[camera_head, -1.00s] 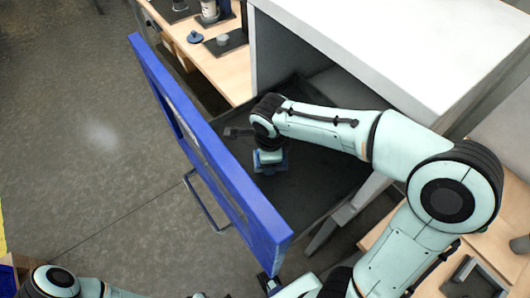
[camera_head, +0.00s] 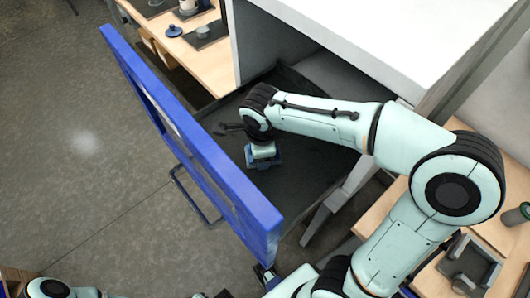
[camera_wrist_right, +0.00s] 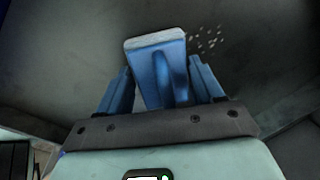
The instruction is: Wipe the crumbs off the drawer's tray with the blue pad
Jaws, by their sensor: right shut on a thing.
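My right gripper (camera_head: 263,160) reaches down into the open drawer, over its dark tray (camera_head: 310,170). In the wrist view the right gripper (camera_wrist_right: 165,92) is shut on the blue pad (camera_wrist_right: 155,62), which has a pale edge at its far end. Several pale crumbs (camera_wrist_right: 207,41) lie on the tray just beyond and right of the pad. Whether the pad touches the tray is unclear. The crumbs cannot be made out in the head view. A blue-tipped end at bottom centre looks like my left gripper (camera_head: 265,277); its fingers are too small to judge.
The drawer's blue front (camera_head: 190,135) with its handle (camera_head: 190,195) stands at the tray's left. The white-topped cabinet (camera_head: 370,40) rises behind and right of the tray. A wooden bench (camera_head: 200,60) with parts is at the back; another wooden surface (camera_head: 430,272) is at lower right.

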